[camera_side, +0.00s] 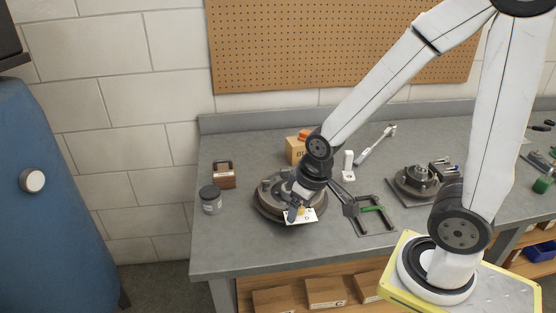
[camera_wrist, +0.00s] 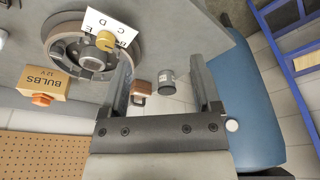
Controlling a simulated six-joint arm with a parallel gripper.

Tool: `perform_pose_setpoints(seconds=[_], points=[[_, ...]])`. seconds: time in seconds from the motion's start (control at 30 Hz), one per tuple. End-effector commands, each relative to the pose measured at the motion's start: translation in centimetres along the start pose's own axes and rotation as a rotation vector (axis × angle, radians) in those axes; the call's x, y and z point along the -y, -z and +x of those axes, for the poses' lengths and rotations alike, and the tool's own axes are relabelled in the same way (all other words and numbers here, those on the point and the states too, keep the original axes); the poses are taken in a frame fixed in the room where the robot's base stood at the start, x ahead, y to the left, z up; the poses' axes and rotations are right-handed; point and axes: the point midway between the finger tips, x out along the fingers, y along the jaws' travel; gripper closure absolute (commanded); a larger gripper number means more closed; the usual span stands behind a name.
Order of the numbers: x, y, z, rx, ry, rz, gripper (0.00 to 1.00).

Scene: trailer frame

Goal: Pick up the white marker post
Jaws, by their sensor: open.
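A small upright white piece that looks like the white marker post (camera_side: 348,163) stands on the bench, right of my gripper and beside a silver wrench. I cannot make it out in the wrist view. My gripper (camera_side: 321,208) is over the brake drum's right side, its fingers spread wide. In the wrist view my gripper (camera_wrist: 163,68) shows two parted fingers with nothing held between them. The left finger partly overlaps the drum's edge in that view. Whether a fingertip touches anything is unclear.
A BULBS box (camera_wrist: 43,77), a dark jar (camera_side: 210,199), a brown block (camera_side: 223,175), a green-handled frame tool (camera_side: 375,224) and a hub assembly (camera_side: 420,181) stand around. The bench's front left is clear.

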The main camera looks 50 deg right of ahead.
Motion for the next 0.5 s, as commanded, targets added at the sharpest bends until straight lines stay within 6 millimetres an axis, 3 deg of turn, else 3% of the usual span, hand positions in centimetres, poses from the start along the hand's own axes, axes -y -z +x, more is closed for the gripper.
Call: perform_pose_setpoints(seconds=[0.27,0.5], points=[[-1.0,0.9,0.1,0.008,-0.008,0.038,0.19],[-5.7,4.3,0.7,0.044,-0.037,0.192,0.19]])
